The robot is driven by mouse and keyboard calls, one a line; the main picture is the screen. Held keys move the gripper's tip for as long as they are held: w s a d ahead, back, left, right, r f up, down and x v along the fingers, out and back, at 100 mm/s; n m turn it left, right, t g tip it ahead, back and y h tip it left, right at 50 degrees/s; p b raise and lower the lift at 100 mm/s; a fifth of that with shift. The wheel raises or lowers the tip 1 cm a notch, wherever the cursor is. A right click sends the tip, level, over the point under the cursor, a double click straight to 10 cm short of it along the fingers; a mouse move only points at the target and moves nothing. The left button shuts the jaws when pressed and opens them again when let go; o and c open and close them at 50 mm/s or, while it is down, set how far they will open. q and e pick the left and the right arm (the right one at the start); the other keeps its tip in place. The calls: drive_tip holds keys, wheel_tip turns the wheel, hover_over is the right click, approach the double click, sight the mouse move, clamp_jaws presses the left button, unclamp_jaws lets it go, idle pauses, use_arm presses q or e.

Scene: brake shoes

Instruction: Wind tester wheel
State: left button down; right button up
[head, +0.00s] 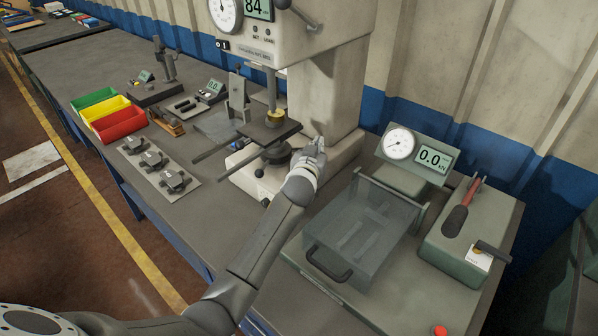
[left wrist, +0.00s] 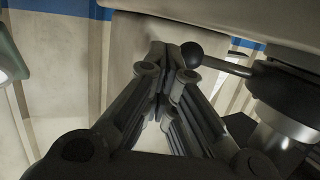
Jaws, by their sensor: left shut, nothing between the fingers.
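The bench tester (head: 335,85) has a dial and a display reading 84. Its dark hand wheel (head: 277,153) sits on the screw column under the small table (head: 268,131). Black ball knobs show around the wheel. My left gripper (head: 318,144) is right of the wheel, in front of the tester's column. In the left wrist view the fingers (left wrist: 180,58) are shut and empty. A black ball knob (left wrist: 192,54) on a spoke shows close beside the fingertips; I cannot tell whether they touch. The wheel hub (left wrist: 285,95) is at the right. My right gripper is not in view.
A clear-covered press unit (head: 360,240) with a 0.0 display (head: 433,160) and a red-handled pump (head: 462,210) stand to the right. Green, yellow and red bins (head: 118,124) and several dark parts on a sheet (head: 158,165) lie left. The front bench strip is clear.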

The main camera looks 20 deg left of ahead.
use_arm(q)
drive_tip(key=shift+w+a+b, duration=0.2)
drive_tip(key=shift+w+a, duration=0.05)
drive_tip(key=shift+w, duration=0.3)
drive_tip(key=shift+w+a+b, duration=0.2)
drive_tip(key=shift+w, duration=0.35)
